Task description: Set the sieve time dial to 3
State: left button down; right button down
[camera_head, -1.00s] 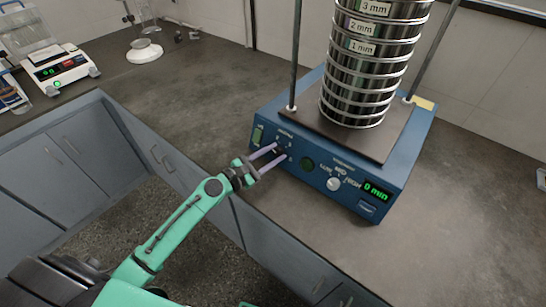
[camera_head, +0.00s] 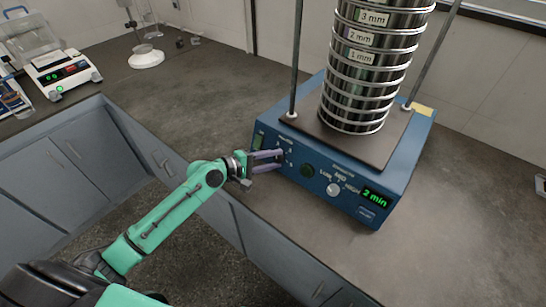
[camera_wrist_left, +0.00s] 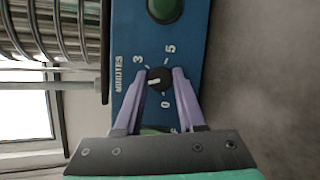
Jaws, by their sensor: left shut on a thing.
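The blue sieve shaker (camera_head: 345,203) stands on the bench with its control panel facing me. Its green display (camera_head: 375,195) reads 2 min. The black time dial (camera_wrist_left: 159,79) shows in the left wrist view between the marks 0, 3 and 5. Its white pointer mark points left in that view, between 0 and 3. My left gripper (camera_head: 281,158) is shut on the dial, one finger on each side, also seen in the left wrist view (camera_wrist_left: 164,73). In the head view the fingers mostly hide the dial. My right gripper is not in view.
A white amplitude knob (camera_head: 333,189) and a dark green round button (camera_head: 307,170) sit right of the dial. The sieve stack (camera_head: 362,85) rises between two rods. A balance (camera_head: 62,70) stands far left.

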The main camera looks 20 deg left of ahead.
pick_arm(q)
jog(key=m+p, duration=0.1)
jog(key=m, duration=0.1)
jog(key=shift+r+m+g+y+p, duration=0.25)
jog(key=shift+m+g+y+p, duration=0.15)
jog(key=m+y+p, duration=0.1)
jog(key=m+p, duration=0.1)
jog(key=m, duration=0.1)
jog(key=shift+d+g+p, duration=0.1)
jog(key=shift+g+p, duration=0.3)
jog(key=shift+m+y+p, duration=0.4)
jog(key=shift+m+p, duration=0.55)
jog(key=shift+m, duration=0.15)
jog(key=shift+f+m+y+p, duration=0.1)
jog(key=shift+m+y+p, duration=0.2)
jog(key=shift+m+p, duration=0.3)
jog(key=shift+f, duration=0.1)
jog(key=c, duration=0.5)
grip_release()
